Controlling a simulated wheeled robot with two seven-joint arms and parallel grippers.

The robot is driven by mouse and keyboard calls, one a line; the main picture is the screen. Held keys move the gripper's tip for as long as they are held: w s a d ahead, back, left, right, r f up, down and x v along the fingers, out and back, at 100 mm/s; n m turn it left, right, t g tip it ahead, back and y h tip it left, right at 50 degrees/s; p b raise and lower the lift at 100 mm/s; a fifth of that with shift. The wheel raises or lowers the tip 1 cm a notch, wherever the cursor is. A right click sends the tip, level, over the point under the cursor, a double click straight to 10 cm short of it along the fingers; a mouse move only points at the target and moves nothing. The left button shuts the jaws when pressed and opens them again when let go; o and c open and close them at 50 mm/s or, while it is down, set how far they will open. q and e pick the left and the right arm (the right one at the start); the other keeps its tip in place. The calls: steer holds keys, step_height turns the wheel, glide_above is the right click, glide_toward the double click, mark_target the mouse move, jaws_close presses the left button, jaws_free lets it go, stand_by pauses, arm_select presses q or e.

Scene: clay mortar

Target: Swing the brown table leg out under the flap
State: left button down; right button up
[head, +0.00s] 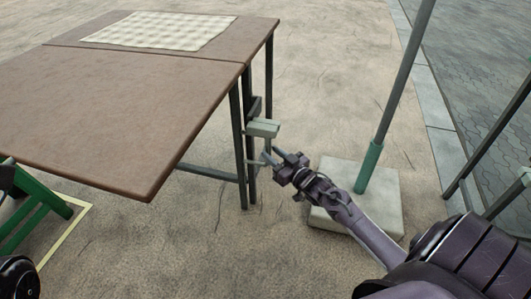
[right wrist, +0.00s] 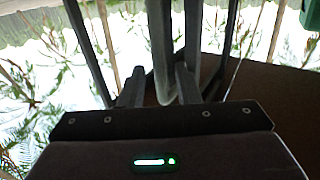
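The brown table (head: 130,90) stands at the left, its near flap (head: 140,125) level and a seam between it and the far part. Dark upright legs (head: 238,140) stand under its right side near the seam. A pale green block (head: 263,128) with a short grip below it is beside these legs. My right gripper (head: 270,154) is at this grip, fingers apart. In the right wrist view a grey bar (right wrist: 162,55) runs between the fingers (right wrist: 160,88); I cannot tell whether they touch it. My left gripper is out of view.
A checked cloth (head: 158,30) lies on the far tabletop. A pole (head: 405,70) in a pale concrete base (head: 385,205) stands close to my right arm. A green frame (head: 40,215) is at the lower left. The ground under the near flap's front corner is clear.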

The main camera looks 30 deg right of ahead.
mark_target(268, 150)
steer(key=shift+w+a+b, duration=0.15)
steer(key=shift+w+b, duration=0.35)
steer(key=shift+w, duration=1.1)
steer(key=shift+c, duration=0.4)
jaws_close()
